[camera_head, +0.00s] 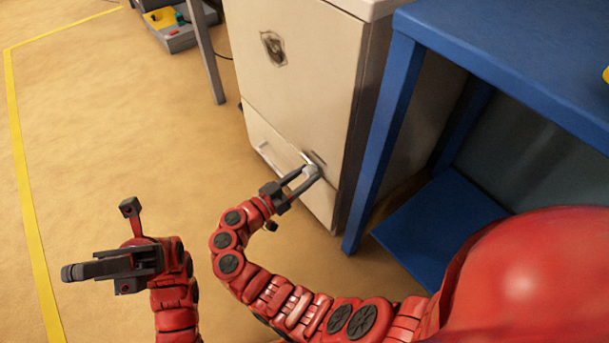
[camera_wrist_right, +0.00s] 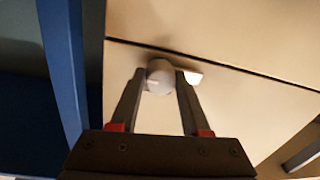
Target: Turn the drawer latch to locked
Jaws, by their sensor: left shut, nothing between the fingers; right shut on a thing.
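The drawer latch (camera_head: 312,170) is a small pale knob on the front of a cream cabinet, near its right edge at the top of the lower drawer (camera_head: 268,140). In the right wrist view the latch (camera_wrist_right: 160,77) shows a round white knob, with a small white piece to its right below the drawer seam. My right gripper (camera_head: 308,174) is shut on the latch, one finger on each side. I cannot tell which position the latch is in. My left gripper (camera_head: 72,271) is shut and empty, over the floor at lower left, away from the cabinet.
A blue table (camera_head: 383,130) stands close to the right of the cabinet (camera_head: 305,70), its leg near my right arm. A grey tray with coloured items (camera_head: 175,32) lies at the top left. The floor (camera_head: 110,120) at left is clear, with a yellow line.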

